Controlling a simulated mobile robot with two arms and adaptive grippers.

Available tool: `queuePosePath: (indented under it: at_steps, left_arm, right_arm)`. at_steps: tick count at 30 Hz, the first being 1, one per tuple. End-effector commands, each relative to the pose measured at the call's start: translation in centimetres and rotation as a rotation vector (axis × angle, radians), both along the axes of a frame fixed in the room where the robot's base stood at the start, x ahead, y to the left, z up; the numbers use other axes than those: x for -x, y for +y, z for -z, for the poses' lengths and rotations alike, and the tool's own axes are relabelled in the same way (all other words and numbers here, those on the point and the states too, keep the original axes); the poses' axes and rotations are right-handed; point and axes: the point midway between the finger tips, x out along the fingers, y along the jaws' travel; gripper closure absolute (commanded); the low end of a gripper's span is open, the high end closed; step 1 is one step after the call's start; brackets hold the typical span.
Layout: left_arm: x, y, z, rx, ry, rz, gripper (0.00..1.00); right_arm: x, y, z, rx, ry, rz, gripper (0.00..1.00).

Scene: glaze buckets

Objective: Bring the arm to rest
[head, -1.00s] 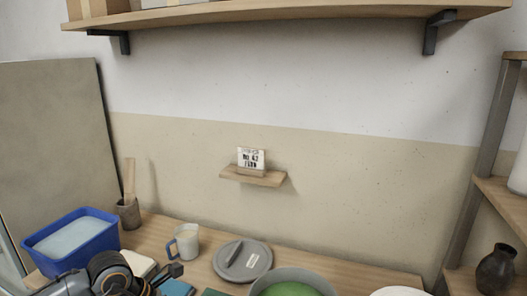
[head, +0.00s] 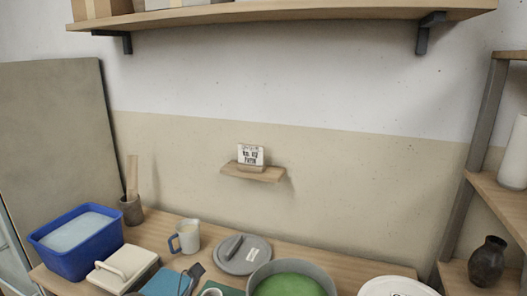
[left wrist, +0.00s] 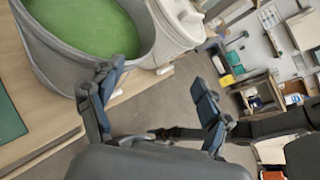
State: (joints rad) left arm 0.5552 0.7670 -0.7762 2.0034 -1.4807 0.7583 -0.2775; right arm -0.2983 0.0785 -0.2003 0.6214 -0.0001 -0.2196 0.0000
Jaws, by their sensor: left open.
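My left gripper (left wrist: 155,100) shows in the left wrist view with its two fingers spread apart and nothing between them. It is out of the head view now. Behind its left finger stands the grey bucket of green glaze (left wrist: 95,30). The bucket (head: 290,282) also shows at the bottom of the head view, with its grey lid (head: 242,254) lying on the table beside it. My right gripper is in neither view.
A shelf rack (head: 490,190) with a dark vase (head: 487,262) stands at right. Open floor (left wrist: 170,100) lies beyond the gripper.

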Motion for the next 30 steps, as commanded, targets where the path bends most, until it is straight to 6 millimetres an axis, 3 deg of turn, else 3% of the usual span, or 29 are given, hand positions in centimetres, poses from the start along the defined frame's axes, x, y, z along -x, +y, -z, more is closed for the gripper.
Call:
queuePosePath:
  at_steps: [2,5,8,11,14,17,21,24,26,27,30]
  left_arm:
    - [0.6,-2.2,-3.4,0.238,0.080,-0.068,0.22]
    - [-0.2,-2.4,-8.2,0.574,0.222,-0.213,0.22]
    - [-2.1,0.0,-11.1,0.885,0.393,-0.398,0.22]
    - [-4.2,4.3,-11.3,1.160,0.589,-0.622,0.22]
    - [-5.5,9.3,-8.4,1.393,0.803,-0.878,0.22]
    - [-5.1,13.9,-3.1,1.575,1.028,-1.168,0.22]
    - [-1.0,18.1,5.8,1.719,1.333,-1.591,0.22]
    - [3.2,19.3,10.7,1.741,1.509,-1.850,0.22]
    - [5.7,19.5,13.0,1.734,1.595,-1.985,0.22]
    - [7.3,19.6,14.1,-1.715,-1.635,2.051,0.22]
    - [11.0,19.5,16.4,-1.520,-1.580,2.018,0.22]
  right_arm:
    - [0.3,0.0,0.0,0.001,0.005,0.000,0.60]
    - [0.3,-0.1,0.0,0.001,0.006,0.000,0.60]
    - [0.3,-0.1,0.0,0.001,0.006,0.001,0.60]
    - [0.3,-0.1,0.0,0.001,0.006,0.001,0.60]
    - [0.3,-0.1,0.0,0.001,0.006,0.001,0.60]
    - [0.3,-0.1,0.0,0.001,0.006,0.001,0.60]
    - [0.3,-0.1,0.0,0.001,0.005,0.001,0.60]
    - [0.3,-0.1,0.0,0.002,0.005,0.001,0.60]
    - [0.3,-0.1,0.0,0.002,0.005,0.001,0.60]
    - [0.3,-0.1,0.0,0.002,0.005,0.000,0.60]
    - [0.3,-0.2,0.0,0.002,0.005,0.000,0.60]
